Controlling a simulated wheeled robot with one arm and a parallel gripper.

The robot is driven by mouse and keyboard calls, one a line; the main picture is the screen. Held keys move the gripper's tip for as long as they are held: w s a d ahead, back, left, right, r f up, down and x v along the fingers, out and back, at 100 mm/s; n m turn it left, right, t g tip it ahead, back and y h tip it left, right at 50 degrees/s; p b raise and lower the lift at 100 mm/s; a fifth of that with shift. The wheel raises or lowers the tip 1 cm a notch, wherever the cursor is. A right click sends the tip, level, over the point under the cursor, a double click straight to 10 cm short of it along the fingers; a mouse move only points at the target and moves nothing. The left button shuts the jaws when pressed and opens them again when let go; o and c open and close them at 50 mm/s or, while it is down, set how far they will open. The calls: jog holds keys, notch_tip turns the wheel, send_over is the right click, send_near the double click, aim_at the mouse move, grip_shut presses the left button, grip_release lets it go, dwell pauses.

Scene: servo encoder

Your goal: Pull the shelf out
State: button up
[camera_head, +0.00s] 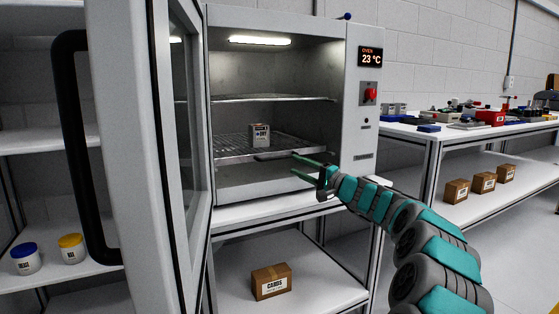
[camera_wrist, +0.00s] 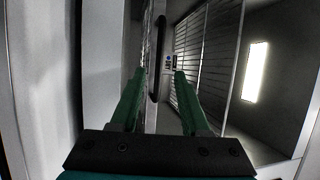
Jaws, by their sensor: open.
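The oven (camera_head: 356,130) stands with its door (camera_head: 150,150) swung open to the left. Inside are two wire shelves. The lower wire shelf (camera_head: 232,146) carries a small grey labelled box (camera_head: 259,135). A dark bar handle (camera_head: 272,156) shows at the lower shelf's front edge. In the wrist view this handle (camera_wrist: 158,60) lies ahead, in line with the gap between the fingers. My gripper (camera_head: 294,165) is open and empty at the right of the oven opening, close to the handle's right end. I cannot tell if it touches the handle. The upper wire shelf (camera_head: 270,98) is empty.
The door handle (camera_head: 75,150) stands far left. A carton (camera_head: 271,282) sits on the rack below the oven. Two jars (camera_head: 26,258) are on the left shelving. A workbench (camera_head: 425,134) with tools stands at right. A lit lamp (camera_wrist: 256,71) is at the oven's ceiling.

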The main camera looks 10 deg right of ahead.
jog(key=x, duration=0.7)
jog(key=shift+s+f+p, duration=0.1)
jog(key=shift+p, duration=0.3)
grip_shut()
dwell(1.0)
